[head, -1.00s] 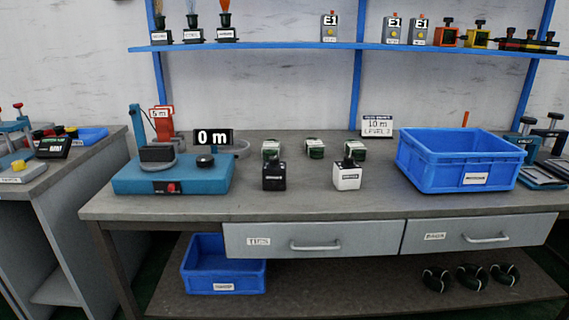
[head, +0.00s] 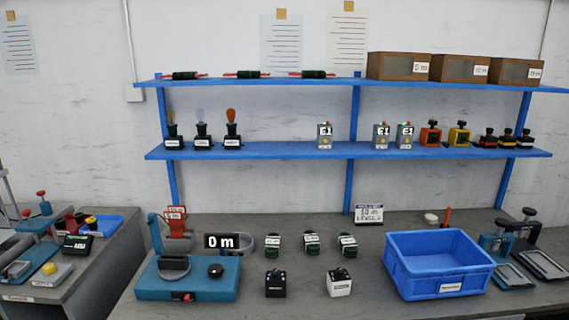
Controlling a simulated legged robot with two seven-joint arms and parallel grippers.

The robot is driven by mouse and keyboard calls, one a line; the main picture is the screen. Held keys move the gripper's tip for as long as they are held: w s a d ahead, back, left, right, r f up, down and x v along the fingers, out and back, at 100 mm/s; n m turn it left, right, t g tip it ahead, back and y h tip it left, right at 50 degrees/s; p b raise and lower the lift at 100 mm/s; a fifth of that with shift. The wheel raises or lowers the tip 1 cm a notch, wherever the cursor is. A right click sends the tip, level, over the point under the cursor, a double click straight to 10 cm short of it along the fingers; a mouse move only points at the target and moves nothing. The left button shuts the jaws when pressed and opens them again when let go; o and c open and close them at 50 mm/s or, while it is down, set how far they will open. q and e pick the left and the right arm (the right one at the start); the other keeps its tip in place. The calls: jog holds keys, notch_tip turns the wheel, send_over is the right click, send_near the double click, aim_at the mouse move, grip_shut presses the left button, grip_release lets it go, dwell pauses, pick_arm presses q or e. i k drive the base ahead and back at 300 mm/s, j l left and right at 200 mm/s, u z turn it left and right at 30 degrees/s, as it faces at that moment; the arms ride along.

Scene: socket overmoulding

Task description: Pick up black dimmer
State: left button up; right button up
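A small black box with a knob on top and a pale label, likely the black dimmer (head: 276,284), stands upright on the workbench, left of the middle. A similar white box (head: 339,284) stands to its right, with a clear gap between them. Neither of my grippers is in view, and nothing covers the black box.
A blue machine (head: 190,283) stands left of the black box. A blue bin (head: 440,265) stands to the right. Several dark green pieces (head: 312,244) sit behind the boxes. Blue shelves (head: 345,150) hang above. The bench between the boxes is clear.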

aim_at(275, 287)
jog(key=i+j, duration=0.1)
jog(key=i, duration=1.5)
